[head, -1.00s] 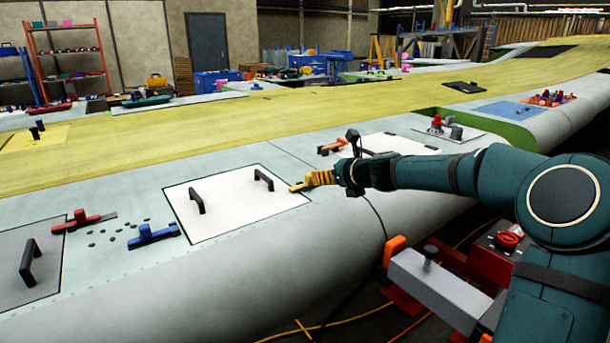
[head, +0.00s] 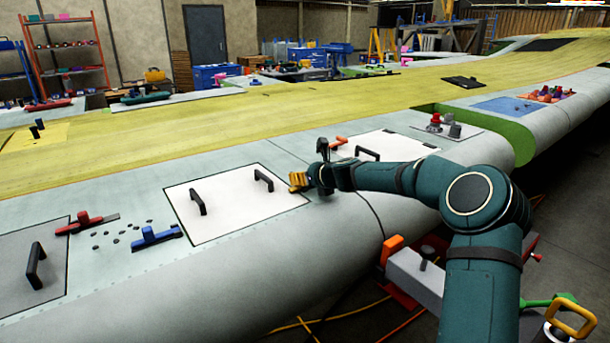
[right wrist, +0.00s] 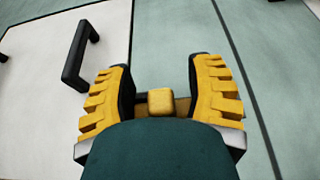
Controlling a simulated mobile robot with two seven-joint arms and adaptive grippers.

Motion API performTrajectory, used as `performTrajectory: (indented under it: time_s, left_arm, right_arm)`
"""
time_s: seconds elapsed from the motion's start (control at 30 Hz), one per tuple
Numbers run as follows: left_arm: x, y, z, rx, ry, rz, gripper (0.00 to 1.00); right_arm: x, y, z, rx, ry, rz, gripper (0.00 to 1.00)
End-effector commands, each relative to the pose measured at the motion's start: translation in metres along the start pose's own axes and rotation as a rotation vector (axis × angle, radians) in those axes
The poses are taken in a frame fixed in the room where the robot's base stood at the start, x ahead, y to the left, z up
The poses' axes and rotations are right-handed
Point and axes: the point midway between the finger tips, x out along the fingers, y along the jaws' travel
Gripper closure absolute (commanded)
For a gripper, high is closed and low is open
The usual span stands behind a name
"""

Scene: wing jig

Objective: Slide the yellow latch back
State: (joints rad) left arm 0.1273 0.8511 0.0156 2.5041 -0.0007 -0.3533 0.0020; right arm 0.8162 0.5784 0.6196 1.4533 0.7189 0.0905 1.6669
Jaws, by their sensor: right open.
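The yellow latch (right wrist: 161,101) shows in the right wrist view as a small yellow block on a dark and tan base, at the edge of the white panel. My right gripper (right wrist: 160,75) is open, with one yellow-padded finger on each side of the block and gaps between. I cannot tell how far above the wing the fingertips are. In the head view my right gripper (head: 298,182) is at the right edge of the white panel and hides most of the latch. My left gripper is not in view.
The white panel (head: 232,212) carries two black handles, the nearer one (head: 264,180) left of my gripper. A blue latch (head: 155,237) and a red latch (head: 86,223) lie further left. An orange latch (head: 338,142) is beyond my wrist. A grey clamp stand is below my arm.

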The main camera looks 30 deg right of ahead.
Motion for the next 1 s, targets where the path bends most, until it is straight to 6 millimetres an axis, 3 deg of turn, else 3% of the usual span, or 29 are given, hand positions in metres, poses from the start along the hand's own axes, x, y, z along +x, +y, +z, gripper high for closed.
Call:
performTrajectory:
  time_s: [0.1, 0.23, 0.27, 0.77, 1.0]
  left_arm:
    - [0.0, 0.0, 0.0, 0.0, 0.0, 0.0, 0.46]
    - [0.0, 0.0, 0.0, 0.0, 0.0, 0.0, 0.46]
    - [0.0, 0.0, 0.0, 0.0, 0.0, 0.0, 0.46]
    - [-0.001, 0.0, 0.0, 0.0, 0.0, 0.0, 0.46]
    - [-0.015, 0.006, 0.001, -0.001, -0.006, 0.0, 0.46]
  right_arm:
    - [0.0, 0.0, 0.0, 0.0, 0.0, 0.0, 0.48]
    - [0.0, 0.0, 0.0, 0.0, 0.0, 0.0, 0.94]
    - [0.0, 0.0, 0.0, 0.0, 0.0, 0.0, 1.0]
    - [-0.001, -0.002, -0.001, 0.001, 0.002, 0.001, 1.0]
    - [-0.002, -0.036, 0.001, 0.002, 0.003, -0.005, 1.0]
